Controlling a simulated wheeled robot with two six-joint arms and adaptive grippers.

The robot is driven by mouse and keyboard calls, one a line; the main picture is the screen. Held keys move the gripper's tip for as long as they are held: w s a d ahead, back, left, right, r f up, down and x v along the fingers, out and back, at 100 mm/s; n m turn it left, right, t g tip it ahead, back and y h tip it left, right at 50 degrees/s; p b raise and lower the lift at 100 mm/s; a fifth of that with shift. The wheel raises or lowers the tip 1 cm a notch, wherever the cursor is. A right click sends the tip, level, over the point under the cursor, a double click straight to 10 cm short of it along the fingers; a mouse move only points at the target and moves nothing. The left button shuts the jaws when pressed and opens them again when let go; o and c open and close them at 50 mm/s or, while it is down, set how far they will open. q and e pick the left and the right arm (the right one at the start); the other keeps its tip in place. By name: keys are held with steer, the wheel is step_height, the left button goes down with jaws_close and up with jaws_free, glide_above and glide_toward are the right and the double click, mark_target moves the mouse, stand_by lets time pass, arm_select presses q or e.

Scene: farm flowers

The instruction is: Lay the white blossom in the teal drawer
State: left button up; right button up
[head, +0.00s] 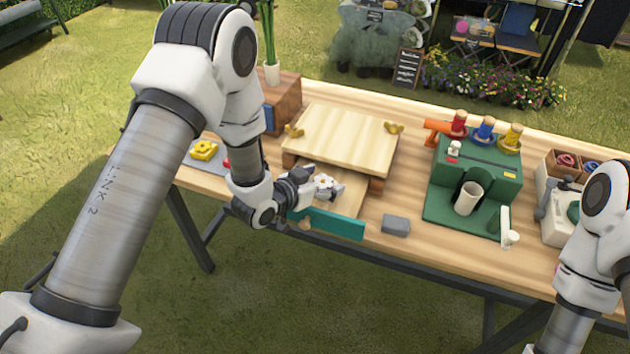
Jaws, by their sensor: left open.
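The teal drawer (335,224) is pulled out from under a pale wooden board, with its teal front toward me and its bare wooden inside showing. The white blossom (323,181) is at the left part of the drawer's opening, right at the fingertips of my left gripper (316,187). My left gripper reaches in from the left over the drawer's left side and is open. I cannot tell whether the blossom rests on the drawer floor or touches the fingers. My right arm shows at the right edge, but its gripper is out of view.
The wooden board (345,140) with brass wing nuts sits above the drawer. A grey block (396,224) lies right of the drawer front. A green stand (475,185) with a white cup is farther right. A yellow blossom (203,150) lies at the left on a grey mat.

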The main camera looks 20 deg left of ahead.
arm_select(q)
steer(key=r+b+v, duration=0.1)
steer(key=v, duration=1.1)
stand_by(0.5)
